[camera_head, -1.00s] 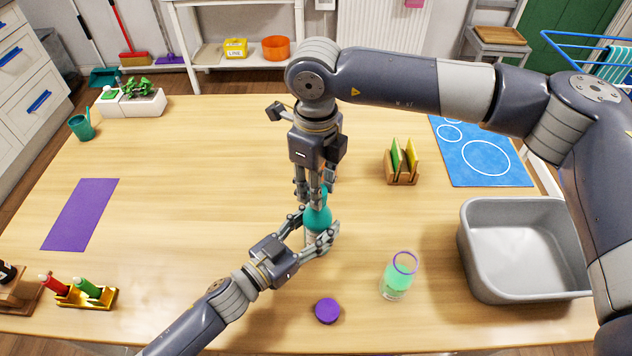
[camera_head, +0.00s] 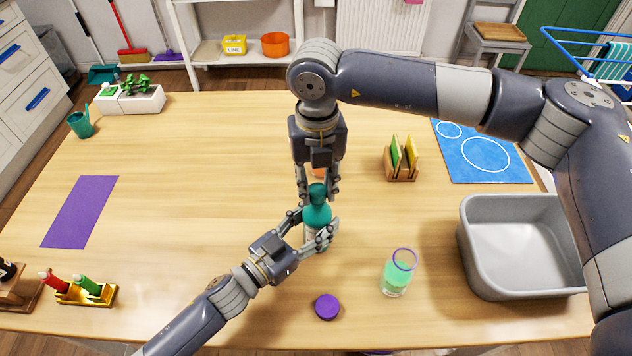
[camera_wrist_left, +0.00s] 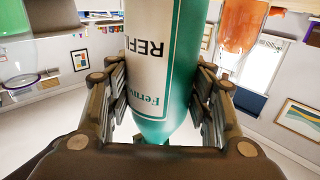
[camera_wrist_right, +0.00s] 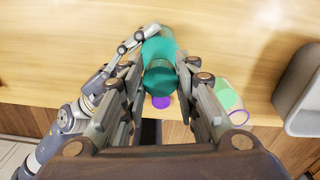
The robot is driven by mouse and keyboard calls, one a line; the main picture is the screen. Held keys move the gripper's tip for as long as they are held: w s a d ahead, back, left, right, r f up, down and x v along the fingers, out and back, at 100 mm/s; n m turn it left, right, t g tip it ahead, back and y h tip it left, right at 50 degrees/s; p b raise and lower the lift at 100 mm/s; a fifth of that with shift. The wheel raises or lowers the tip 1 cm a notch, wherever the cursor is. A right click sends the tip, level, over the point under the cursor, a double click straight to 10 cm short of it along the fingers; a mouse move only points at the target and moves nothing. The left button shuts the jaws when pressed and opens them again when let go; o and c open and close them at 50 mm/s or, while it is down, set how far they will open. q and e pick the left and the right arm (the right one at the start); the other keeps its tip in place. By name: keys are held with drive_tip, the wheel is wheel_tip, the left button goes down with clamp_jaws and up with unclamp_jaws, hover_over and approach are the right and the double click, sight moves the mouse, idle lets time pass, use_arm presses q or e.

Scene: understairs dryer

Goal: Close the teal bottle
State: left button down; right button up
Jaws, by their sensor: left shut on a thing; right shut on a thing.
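The teal bottle (camera_head: 318,216) stands upright near the middle of the table, with a white label reading "REFI…" in the left wrist view (camera_wrist_left: 160,60). My left gripper (camera_head: 318,234) is shut around its body from the front left. A darker teal cap (camera_head: 317,192) sits at the bottle's top; it also shows in the right wrist view (camera_wrist_right: 159,78). My right gripper (camera_head: 318,188) comes down from above and is shut on the cap. The fingers partly hide the joint between cap and bottle, so I cannot tell how tightly it sits.
A clear bottle with green liquid and a purple rim (camera_head: 398,274) stands to the right, with a purple cap (camera_head: 326,307) lying nearby. An orange item (camera_head: 319,172) is partly hidden behind my right gripper. A grey tub (camera_head: 520,250) stands at right.

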drive_tip(key=m, duration=0.5)
drive_tip(key=shift+d+m, duration=0.15)
drive_tip(key=shift+m, duration=0.25)
drive_tip(key=m, duration=1.2)
drive_tip(key=shift+s+m, duration=0.15)
drive_tip(key=shift+m, duration=0.15)
drive_tip(key=shift+s+a+f+m, duration=0.1)
drive_tip(key=shift+s+a+m, duration=0.15)
drive_tip(key=shift+m, duration=0.45)
drive_tip(key=shift+w+a+m, duration=0.1)
drive_tip(key=shift+a+m, duration=0.1)
drive_tip(key=shift+m, duration=0.2)
drive_tip(key=shift+d+m, duration=0.2)
drive_tip(key=shift+m, duration=0.5)
drive_tip(key=shift+w+d+m, duration=0.15)
drive_tip(key=shift+d+m, duration=0.15)
drive_tip(key=shift+d, duration=0.15)
